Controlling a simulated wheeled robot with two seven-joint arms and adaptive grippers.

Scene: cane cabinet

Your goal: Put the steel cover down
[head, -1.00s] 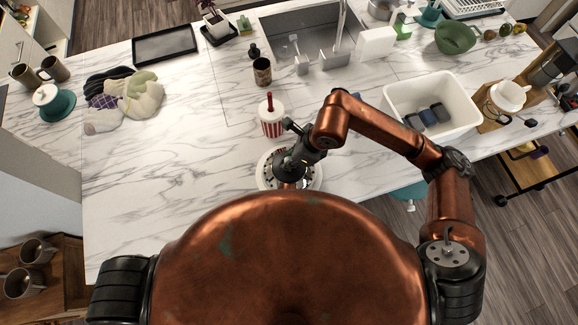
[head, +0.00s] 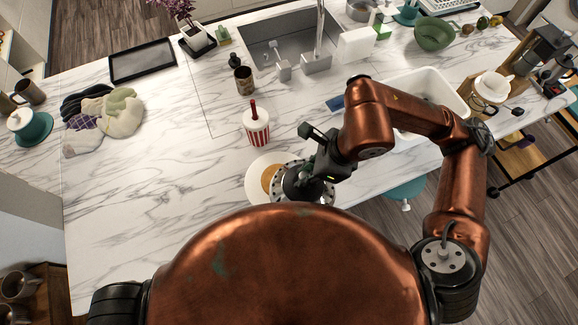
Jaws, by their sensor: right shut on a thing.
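The steel cover (head: 277,184), a round silvery piece with dark spots around it, is under my right gripper (head: 304,182). The gripper is shut on it from above and hides most of its top. The cover is at the right side of a white plate (head: 254,184) with a tan-orange round thing (head: 268,178) on it, and overlaps part of the plate in the picture. I cannot tell whether the cover is held above the counter or touches it. My left gripper is not in view.
A red-and-white striped cup with a red straw (head: 257,128) stands just behind the plate. A white bin (head: 452,88) is partly behind my right arm. The counter's front edge is close on the right.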

